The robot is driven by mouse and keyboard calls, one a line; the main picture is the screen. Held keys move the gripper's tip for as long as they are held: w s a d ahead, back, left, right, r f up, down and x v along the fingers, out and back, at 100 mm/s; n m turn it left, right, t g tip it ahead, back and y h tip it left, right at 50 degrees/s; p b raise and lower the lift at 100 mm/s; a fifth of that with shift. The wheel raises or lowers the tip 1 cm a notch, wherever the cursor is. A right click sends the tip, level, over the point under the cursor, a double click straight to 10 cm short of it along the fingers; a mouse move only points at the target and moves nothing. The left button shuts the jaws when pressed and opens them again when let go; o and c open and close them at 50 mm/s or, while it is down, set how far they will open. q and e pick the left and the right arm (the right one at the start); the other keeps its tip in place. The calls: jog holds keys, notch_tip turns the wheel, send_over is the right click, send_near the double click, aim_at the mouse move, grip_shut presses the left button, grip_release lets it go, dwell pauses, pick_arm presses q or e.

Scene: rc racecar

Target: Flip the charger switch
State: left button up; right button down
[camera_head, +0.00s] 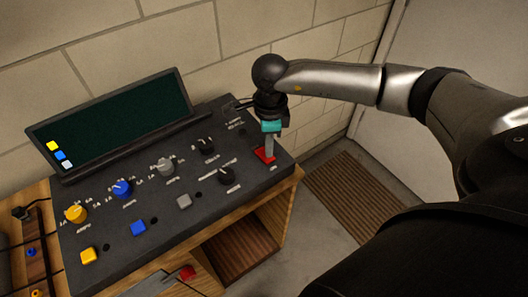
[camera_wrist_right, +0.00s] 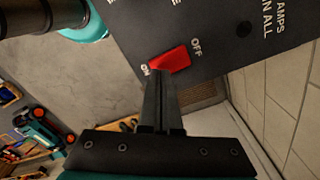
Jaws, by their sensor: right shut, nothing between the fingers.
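The charger (camera_head: 150,262) is a dark sloped panel with a raised screen, knobs and square buttons. Its red switch (camera_head: 266,157) sits at the right end, and in the right wrist view it is a red rocker (camera_wrist_right: 172,59) between the labels ON and OFF. My right gripper (camera_head: 268,148) points down over the switch. It is shut and empty, and its fingertips (camera_wrist_right: 160,74) are at the switch's ON-side edge. They overlap it in the picture; I cannot tell whether they touch. My left gripper is not in the head view.
Knobs in yellow (camera_head: 76,213), blue (camera_head: 122,189), grey and black stand left of the switch. The tilted screen (camera_head: 115,125) rises behind them. A block wall (camera_head: 110,45) is close behind the bench. Open floor with a brown mat (camera_head: 352,193) lies to the right.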

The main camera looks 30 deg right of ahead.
jog(key=shift+f+b, duration=0.8)
jog(key=shift+f, duration=0.15)
dwell(0.6)
jog(key=shift+r+p, duration=2.5)
jog(key=shift+r, duration=1.1)
jog(key=shift+a+f, duration=0.1)
